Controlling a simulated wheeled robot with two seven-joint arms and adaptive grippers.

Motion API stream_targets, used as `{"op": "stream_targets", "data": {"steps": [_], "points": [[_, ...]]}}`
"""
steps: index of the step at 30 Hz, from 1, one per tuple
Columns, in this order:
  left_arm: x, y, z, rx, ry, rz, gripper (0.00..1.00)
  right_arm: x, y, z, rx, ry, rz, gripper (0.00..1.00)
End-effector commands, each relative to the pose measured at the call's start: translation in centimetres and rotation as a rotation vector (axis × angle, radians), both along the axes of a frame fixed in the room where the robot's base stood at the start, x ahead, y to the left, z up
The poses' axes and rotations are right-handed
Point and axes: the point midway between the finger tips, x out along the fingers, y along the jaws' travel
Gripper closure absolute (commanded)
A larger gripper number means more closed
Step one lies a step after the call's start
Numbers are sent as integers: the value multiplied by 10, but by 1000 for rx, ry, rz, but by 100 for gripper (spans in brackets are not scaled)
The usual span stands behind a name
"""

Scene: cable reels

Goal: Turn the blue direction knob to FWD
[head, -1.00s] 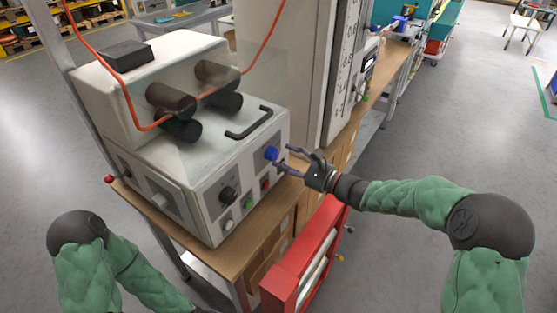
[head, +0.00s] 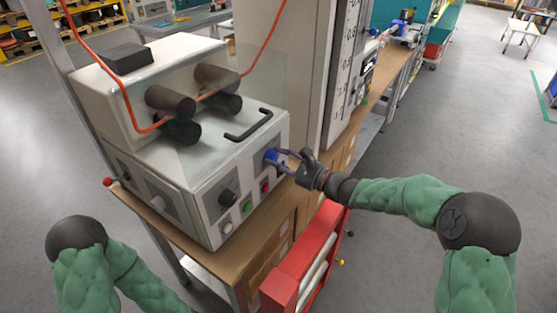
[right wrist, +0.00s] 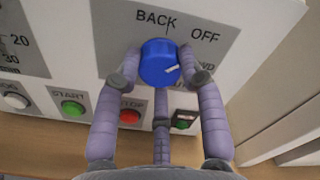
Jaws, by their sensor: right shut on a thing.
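The blue direction knob (head: 270,155) is on the sloped front panel of the white machine (head: 190,160). My right gripper (head: 279,160) is shut on it. In the right wrist view my fingers sit on both sides of the blue knob (right wrist: 158,63), with a third finger below. The knob's white mark is at the right of its face, towards a label partly hidden by a finger, of which the end "D" shows. The labels BACK (right wrist: 156,17) and OFF (right wrist: 205,36) are readable above. My left gripper is out of view; only its arm shows.
Below the knob are a green START button (right wrist: 72,108), a red STOP button (right wrist: 130,116) and a small switch (right wrist: 184,118). A black handle (head: 249,124) is above. A red rack (head: 305,262) stands below the bench edge.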

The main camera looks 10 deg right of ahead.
Motion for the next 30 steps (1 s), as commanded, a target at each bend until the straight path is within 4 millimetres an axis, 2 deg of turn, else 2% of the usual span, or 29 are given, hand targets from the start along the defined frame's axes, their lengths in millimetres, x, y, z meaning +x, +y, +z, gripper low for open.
{"op": "stream_targets", "data": {"steps": [11, 30], "points": [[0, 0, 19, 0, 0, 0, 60, 0, -1, 2, 103, 105, -2, 93], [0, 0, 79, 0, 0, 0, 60, 0, -1, 1, 458, 459, -4, 93]]}}
